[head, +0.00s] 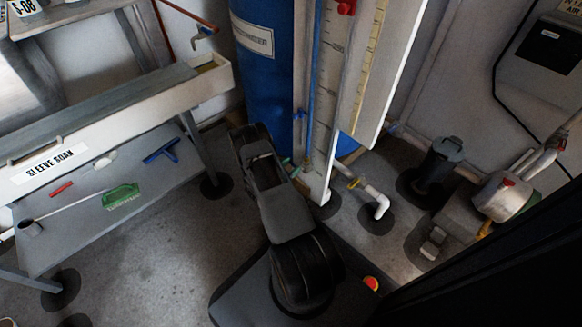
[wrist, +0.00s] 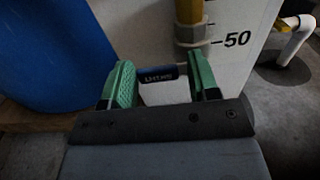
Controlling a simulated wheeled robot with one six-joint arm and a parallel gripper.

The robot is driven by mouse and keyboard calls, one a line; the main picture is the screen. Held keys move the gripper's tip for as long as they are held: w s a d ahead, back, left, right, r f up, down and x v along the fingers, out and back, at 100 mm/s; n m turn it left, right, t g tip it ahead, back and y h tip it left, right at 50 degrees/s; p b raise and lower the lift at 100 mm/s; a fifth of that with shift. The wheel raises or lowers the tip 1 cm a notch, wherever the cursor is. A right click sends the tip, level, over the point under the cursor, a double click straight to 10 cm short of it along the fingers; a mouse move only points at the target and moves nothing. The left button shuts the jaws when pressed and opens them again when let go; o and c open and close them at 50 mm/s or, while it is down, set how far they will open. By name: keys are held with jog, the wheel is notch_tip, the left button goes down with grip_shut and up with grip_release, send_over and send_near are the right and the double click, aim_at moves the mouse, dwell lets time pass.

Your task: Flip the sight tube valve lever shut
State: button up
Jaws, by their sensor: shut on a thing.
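A short dark blue lever grip (wrist: 160,76) with white lettering shows in the wrist view, level in front of a white scale panel (wrist: 245,50) marked 50. A yellow tube end in a grey fitting (wrist: 192,36) stands just above and to the right of it. My gripper (wrist: 162,80) has two green-padded fingers, one at each side of the lever grip, and is shut on it. In the head view my gripper (head: 296,164) is at the foot of the tall scale panel (head: 325,110). The lever is too small and covered to make out there.
A blue tank (head: 262,70) stands directly behind and left of the panel. A white elbow pipe with a yellow handle (head: 375,200) rises from the floor at right. A grey bench (head: 90,195) stands left. Open floor (head: 180,260) lies between bench and arm.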

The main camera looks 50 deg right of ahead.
jog(key=o, duration=0.9)
jog(key=a+p, duration=0.1)
jog(key=a, duration=0.3)
jog(key=a+p, duration=0.1)
jog(key=a, duration=0.4)
jog(key=w+a+p, duration=0.1)
jog(key=a, duration=0.3)
jog(key=shift+a+p, duration=0.4)
jog(key=a+r+m+g+y+p, duration=0.25)
jog(key=r+m+p, duration=0.4)
jog(key=r, duration=1.15)
jog(key=a+r+m+g+y+p, duration=0.3)
jog(key=r+p, duration=0.7)
jog(key=r, duration=0.8)
jog(key=s+a+r+m+t+y+p, duration=0.2)
jog(key=r+p, duration=0.5)
jog(key=r, duration=0.6)
jog(key=s+a+r+m+t+y+p, duration=0.3)
jog(key=s+a+r+t+y+p, duration=0.2)
jog(key=r, duration=0.9)
jog(key=s+a+r+m+t+y+p, duration=0.2)
jog(key=s+a+r+t+y+p, duration=0.1)
jog(key=r+p, duration=0.7)
jog(key=shift+s+a+r+y, duration=0.35)
jog(key=shift+a+r+y, duration=0.3)
jog(key=shift+a+r, duration=0.2)
jog(key=shift+s+a+r+y, duration=0.3)
jog(key=shift+a+r+y, duration=0.3)
jog(key=shift+a+r, duration=0.25)
